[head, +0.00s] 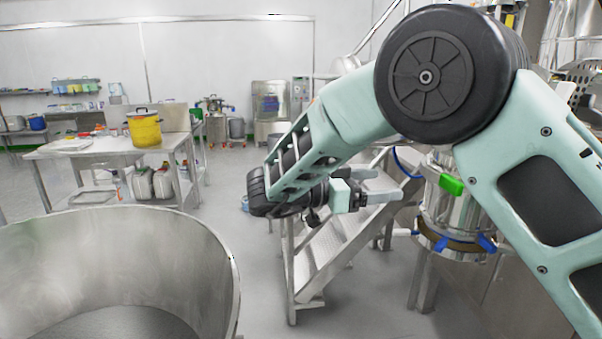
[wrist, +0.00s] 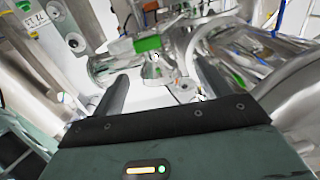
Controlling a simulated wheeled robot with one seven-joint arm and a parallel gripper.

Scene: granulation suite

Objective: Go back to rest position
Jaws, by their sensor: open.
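My gripper (head: 384,185) is at the end of my folded mint-green arm, right of centre in the head view. Its two grey fingers point right, towards a steel vessel with blue clamps (head: 455,215). In the wrist view my gripper (wrist: 160,92) has its fingers spread wide apart. Nothing is held between them. A green part (wrist: 147,44) and steel fittings show beyond the fingers.
A large open steel bowl (head: 232,270) fills the lower left. Steel steps (head: 320,255) stand behind and below my gripper. A steel table (head: 95,150) with a yellow pot (head: 144,130) is at the left. Grey floor between bowl and steps is clear.

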